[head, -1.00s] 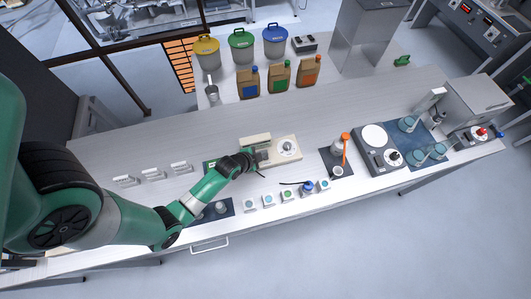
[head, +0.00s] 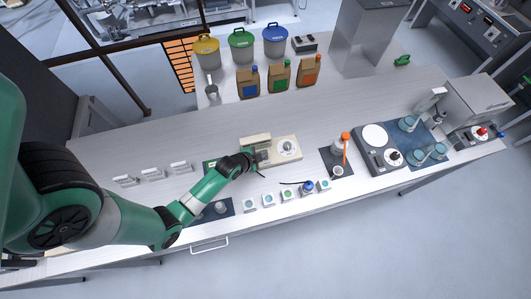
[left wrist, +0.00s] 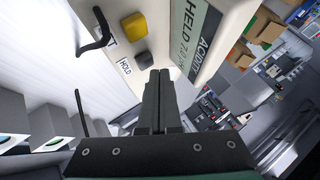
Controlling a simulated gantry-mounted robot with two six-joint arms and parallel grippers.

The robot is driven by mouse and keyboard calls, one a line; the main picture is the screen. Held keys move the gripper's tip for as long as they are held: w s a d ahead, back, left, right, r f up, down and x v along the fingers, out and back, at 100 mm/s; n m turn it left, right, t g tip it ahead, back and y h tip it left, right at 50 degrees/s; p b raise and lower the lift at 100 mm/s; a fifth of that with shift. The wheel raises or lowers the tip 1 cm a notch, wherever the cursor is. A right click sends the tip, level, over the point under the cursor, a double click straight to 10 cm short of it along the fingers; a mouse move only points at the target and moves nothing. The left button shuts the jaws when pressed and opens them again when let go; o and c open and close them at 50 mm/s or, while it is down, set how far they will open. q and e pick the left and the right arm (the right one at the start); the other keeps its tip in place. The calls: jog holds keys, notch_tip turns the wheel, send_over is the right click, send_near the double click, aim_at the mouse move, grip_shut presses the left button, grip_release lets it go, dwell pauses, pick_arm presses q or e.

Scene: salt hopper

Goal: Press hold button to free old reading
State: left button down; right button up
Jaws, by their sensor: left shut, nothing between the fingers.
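The cream meter (head: 287,147) stands in the middle of the bench, with a round dial on its right part. In the left wrist view its casing (left wrist: 205,18) fills the top. My left gripper (left wrist: 161,74) is shut and empty. Its fingertips are right beside the dark hold button; I cannot tell whether they touch it. My right gripper is not in view.
Several small labelled pots (head: 268,199) line the front edge. A dark mat with an orange-topped bottle (head: 345,137) and a grey balance (head: 378,150) stand to the right. Brown bags (head: 280,77) and lidded buckets (head: 241,44) are behind. The bench left of the meter has white card holders (head: 152,174).

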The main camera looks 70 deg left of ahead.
pick_arm(q)
jog(key=shift+f, duration=0.25)
jog(key=shift+f+b, duration=0.55)
jog(key=shift+f, duration=0.05)
dwell(0.6)
jog(key=shift+r, duration=0.2)
jog(key=shift+r+p, duration=0.8)
jog(key=shift+p, duration=0.2)
notch_tip(320, 180, up, 5)
jog(key=p, duration=0.5)
jog(key=shift+d, duration=0.1)
dwell(0.4)
